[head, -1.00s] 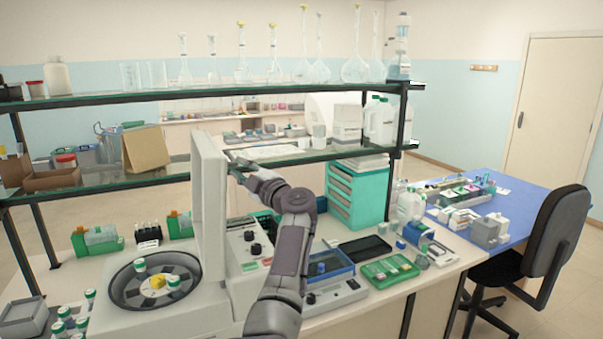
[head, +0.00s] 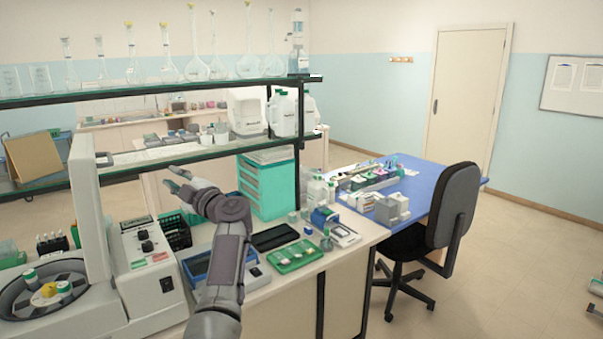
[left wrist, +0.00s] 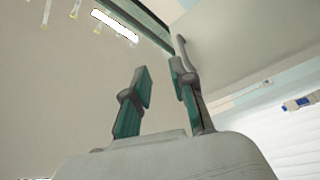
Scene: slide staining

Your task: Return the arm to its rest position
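My left gripper (head: 174,181) is raised in front of the glass shelves, its fingers pointing to the left and away from me. In the left wrist view the two fingers (left wrist: 158,90) stand apart with nothing between them. My left arm comes up from the bottom of the head view, bent at a joint above the bench. The gripper is apart from the centrifuge on its left and the green drawer unit (head: 267,185) on its right. My right gripper is in neither view.
The open centrifuge (head: 95,215) stands at left on the bench. A shelf (head: 215,152) with glassware above it runs behind the gripper. A green slide tray (head: 294,256) lies right of my arm. A blue table (head: 425,200) and a dark chair (head: 455,215) stand at right.

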